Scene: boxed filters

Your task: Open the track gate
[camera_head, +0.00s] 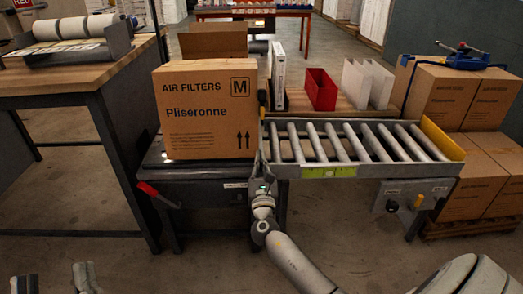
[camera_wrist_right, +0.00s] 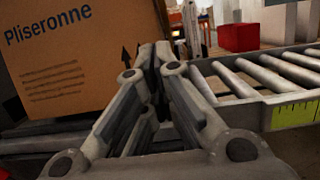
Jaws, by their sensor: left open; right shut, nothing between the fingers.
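The roller track (camera_head: 350,143) runs right from the dark box stand. A narrow dark upright piece with a yellow part (camera_head: 263,98) stands between the carton and the rollers; it may be the track gate, but its shape is mostly hidden. The large "Pliseronne" carton (camera_head: 207,112) stands upright just left of it; it also fills the left of the right wrist view (camera_wrist_right: 75,50). My right gripper (camera_head: 262,162) is shut and empty at the track's near left end, beside the carton's lower right corner. My left gripper (camera_head: 54,281) is open and empty at the bottom left, far from the track.
A yellow plate (camera_head: 442,138) closes the track's right end. A red bin (camera_head: 320,89) and white frames (camera_head: 367,84) stand behind the rollers. A red-handled lever (camera_head: 158,194) sticks out front left. Stacked cartons (camera_head: 475,182) stand right, a workbench (camera_head: 80,78) left.

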